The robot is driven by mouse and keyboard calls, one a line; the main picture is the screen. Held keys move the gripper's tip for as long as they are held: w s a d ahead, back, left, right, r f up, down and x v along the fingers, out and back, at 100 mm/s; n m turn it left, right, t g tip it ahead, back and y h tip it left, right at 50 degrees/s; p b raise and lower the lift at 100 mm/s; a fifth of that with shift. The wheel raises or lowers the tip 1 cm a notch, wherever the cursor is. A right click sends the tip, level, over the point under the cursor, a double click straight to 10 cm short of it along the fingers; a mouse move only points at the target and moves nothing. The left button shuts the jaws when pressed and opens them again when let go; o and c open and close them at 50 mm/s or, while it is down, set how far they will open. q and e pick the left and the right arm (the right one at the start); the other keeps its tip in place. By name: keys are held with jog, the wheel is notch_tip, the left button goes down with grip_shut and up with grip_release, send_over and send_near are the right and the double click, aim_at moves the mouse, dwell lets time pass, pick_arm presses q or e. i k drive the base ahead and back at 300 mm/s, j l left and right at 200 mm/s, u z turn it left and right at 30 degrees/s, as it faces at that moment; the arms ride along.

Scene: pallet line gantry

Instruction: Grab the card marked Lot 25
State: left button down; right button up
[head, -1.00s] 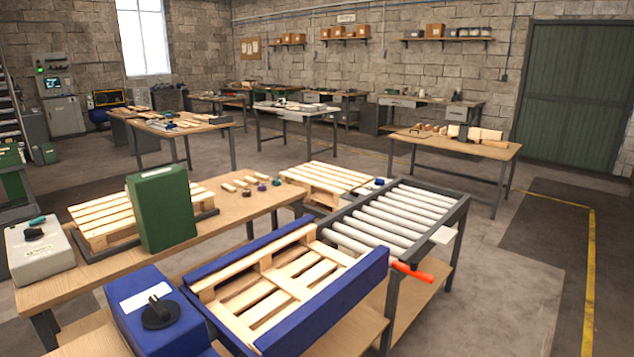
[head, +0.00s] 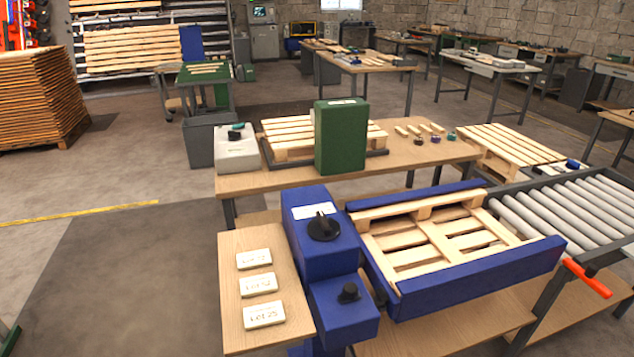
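Three cream cards lie in a column on a small wooden side shelf (head: 236,318) left of the blue machine. The nearest card (head: 264,315) seems to read Lot 25. The middle card (head: 258,284) and the far card (head: 254,259) carry lot markings too small to read surely. All three lie flat and apart from each other. Neither of my grippers shows in the head view.
A blue control box (head: 319,240) with black knobs stands right beside the shelf. A blue-sided pallet fixture (head: 480,277) and a roller conveyor (head: 560,215) extend to the right. A green box (head: 340,140) stands on the table behind. The floor left of the shelf is clear.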

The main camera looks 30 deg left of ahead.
aim_at(269, 314)
jog(key=u, duration=1.3)
jog(key=l+u, duration=0.3)
jog(key=l, duration=0.45)
jog(key=l+u, duration=0.3)
jog(key=l, duration=0.5)
